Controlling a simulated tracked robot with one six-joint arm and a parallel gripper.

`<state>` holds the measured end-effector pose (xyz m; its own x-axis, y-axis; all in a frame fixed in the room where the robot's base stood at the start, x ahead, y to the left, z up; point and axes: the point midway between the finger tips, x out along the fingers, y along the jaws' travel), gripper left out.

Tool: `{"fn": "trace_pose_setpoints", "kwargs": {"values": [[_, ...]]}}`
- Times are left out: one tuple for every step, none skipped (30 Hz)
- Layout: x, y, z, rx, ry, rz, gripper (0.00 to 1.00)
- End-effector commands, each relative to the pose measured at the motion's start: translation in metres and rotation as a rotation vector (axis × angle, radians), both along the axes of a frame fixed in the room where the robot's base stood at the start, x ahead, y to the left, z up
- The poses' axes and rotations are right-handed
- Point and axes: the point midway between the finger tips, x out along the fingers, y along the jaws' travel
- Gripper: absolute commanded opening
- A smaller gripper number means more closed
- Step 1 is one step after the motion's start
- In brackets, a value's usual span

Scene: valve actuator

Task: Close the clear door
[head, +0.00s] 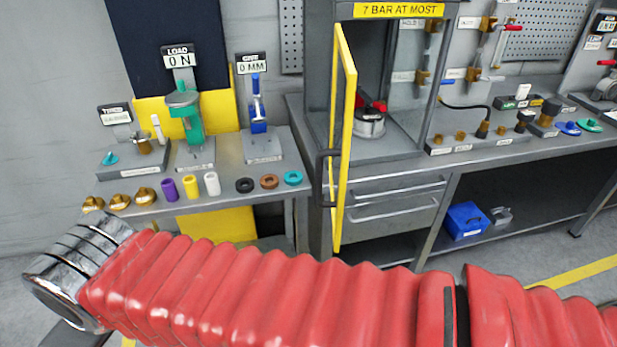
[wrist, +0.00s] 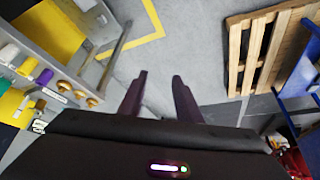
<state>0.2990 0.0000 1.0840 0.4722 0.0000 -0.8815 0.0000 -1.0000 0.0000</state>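The clear door (head: 342,140) has a yellow frame and stands open, swung out from the left side of the cabinet (head: 322,50) and seen nearly edge-on in the head view. A dark handle (head: 325,178) sits on it. The cabinet's front is open, and a round grey device with a red part (head: 370,122) stands inside. My gripper (wrist: 158,92) shows in the wrist view with its two dark fingers apart and nothing between them. It points at the floor beside the bench, away from the door. The door does not show in the wrist view. In the head view my gripper is out of frame.
A left bench (head: 225,178) carries gauges, brass parts and coloured rings. Drawers (head: 395,205) sit under the cabinet, and a blue box (head: 466,221) is on the lower shelf. A wooden pallet (wrist: 262,45) lies on the floor in the wrist view. Bare floor (wrist: 190,40) lies between.

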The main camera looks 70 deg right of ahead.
Motion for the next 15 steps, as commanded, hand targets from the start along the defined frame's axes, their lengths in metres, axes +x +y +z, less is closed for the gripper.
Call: {"fn": "trace_pose_setpoints", "kwargs": {"values": [[0.0,0.0,0.0,0.0,0.0,0.0,0.31],[0.0,0.0,0.0,0.0,0.0,0.0,0.31],[0.0,0.0,0.0,0.0,0.0,0.0,0.31],[0.0,0.0,0.0,0.0,0.0,0.0,0.31],[0.0,0.0,0.0,0.0,0.0,0.0,0.31],[0.0,0.0,0.0,0.0,0.0,0.0,0.31],[0.0,0.0,0.0,0.0,0.0,0.0,0.31],[0.0,0.0,0.0,0.0,0.001,0.0,0.31],[0.0,-0.001,0.0,-0.003,0.004,0.001,0.31],[0.0,-0.002,0.0,-0.006,0.008,0.001,0.31],[0.0,-0.003,-0.001,-0.011,0.015,0.002,0.31],[-0.001,-0.005,-0.003,-0.02,0.028,0.004,0.31],[-0.001,-0.008,-0.004,-0.03,0.042,0.005,0.31],[-0.002,-0.011,-0.006,-0.043,0.058,0.008,0.31],[-0.003,-0.017,-0.009,-0.061,0.084,0.012,0.31]]}}
